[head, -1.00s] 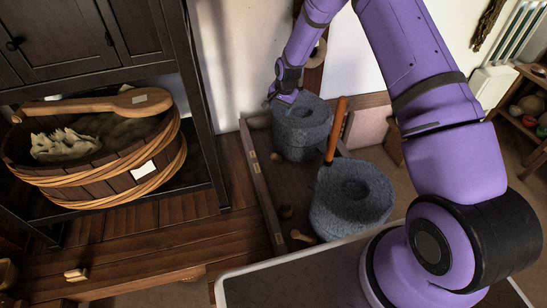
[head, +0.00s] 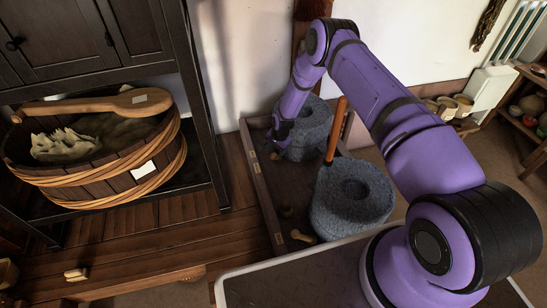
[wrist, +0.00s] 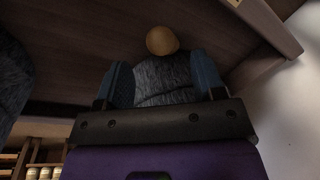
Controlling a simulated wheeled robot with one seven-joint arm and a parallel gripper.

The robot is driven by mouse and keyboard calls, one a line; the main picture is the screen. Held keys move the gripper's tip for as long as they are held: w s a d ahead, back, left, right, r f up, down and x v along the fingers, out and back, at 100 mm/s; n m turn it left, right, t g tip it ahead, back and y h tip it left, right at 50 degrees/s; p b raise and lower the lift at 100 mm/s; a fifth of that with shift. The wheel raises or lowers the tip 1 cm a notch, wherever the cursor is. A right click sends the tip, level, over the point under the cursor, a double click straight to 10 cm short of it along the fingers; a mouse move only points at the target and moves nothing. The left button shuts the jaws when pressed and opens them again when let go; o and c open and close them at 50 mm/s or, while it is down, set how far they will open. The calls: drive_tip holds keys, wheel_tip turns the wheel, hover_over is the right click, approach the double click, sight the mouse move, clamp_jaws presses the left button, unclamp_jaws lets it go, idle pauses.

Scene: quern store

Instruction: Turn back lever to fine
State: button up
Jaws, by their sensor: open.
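The back quern (head: 312,125) is a grey stone cylinder at the far end of a dark wooden tray. A small pale wooden knob (head: 275,156), apparently the end of the back lever, sits low at its left side. My gripper (head: 277,138) is down at the quern's left side, just above the knob. In the wrist view my gripper (wrist: 163,78) has its two blue fingers apart, with grey stone showing between them. The round wooden knob (wrist: 162,40) lies just beyond the fingertips, not clasped. The rest of the lever is hidden.
The front quern (head: 352,198) stands nearer, with an upright orange-brown handle (head: 336,130) between the two stones. The tray's left rim (head: 262,190) runs close by, and the wall is behind.

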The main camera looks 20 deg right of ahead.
sight(274, 154)
drive_tip(key=f, duration=0.4)
drive_tip(key=w+f, duration=0.1)
drive_tip(key=f, duration=0.1)
drive_tip(key=shift+a+f, duration=0.15)
drive_tip(key=shift+a, duration=0.25)
clamp_jaws()
